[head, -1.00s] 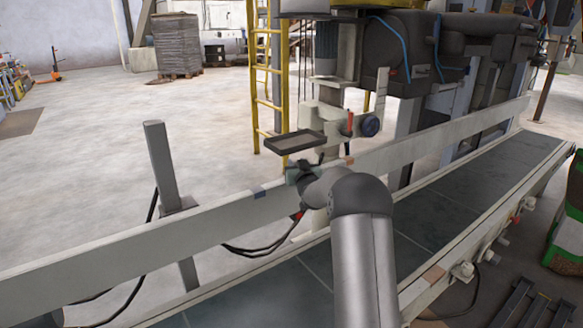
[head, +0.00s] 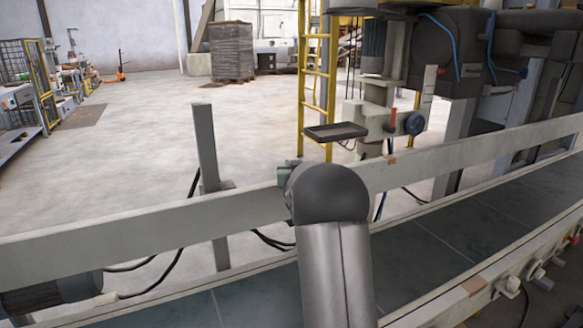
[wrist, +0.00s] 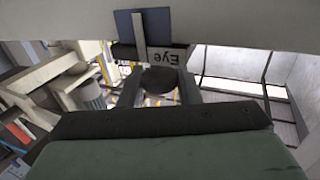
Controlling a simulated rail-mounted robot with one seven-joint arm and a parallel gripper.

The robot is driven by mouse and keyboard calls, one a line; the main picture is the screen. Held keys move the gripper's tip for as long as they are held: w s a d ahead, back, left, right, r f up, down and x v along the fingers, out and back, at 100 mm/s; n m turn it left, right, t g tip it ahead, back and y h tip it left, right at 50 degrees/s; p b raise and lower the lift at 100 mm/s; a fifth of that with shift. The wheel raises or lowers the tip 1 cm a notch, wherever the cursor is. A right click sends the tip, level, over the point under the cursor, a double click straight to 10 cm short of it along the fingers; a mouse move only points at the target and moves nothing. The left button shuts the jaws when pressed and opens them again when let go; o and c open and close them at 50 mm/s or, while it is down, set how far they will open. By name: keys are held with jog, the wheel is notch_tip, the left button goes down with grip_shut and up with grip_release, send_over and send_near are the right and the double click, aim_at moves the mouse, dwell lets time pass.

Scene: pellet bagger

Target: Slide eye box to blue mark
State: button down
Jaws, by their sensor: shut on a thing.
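In the wrist view, my gripper (wrist: 159,88) has its two fingers on either side of a dark round knob (wrist: 160,76) and is shut on it. The knob sits at the eye box (wrist: 168,55), a dark body lettered "Eye" at the pale rail. A thin light pointer (wrist: 139,38) stands up from the box and lies across the blue mark (wrist: 122,22), near its middle. In the head view, my arm hides the eye box, the mark and the fingers.
The pale guard rail (head: 130,226) runs along the conveyor belt (head: 440,240). A brown mark (head: 391,160) is on the rail to the right. A grey post (head: 205,150) stands behind the rail on the left. A dark tray (head: 336,132) is beyond it.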

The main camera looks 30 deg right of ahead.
jog(key=c, duration=1.1)
grip_release()
jog(key=p+v, duration=0.2)
jog(key=v, duration=1.5)
jog(key=shift+s+p, duration=0.25)
jog(key=shift+p, duration=0.15)
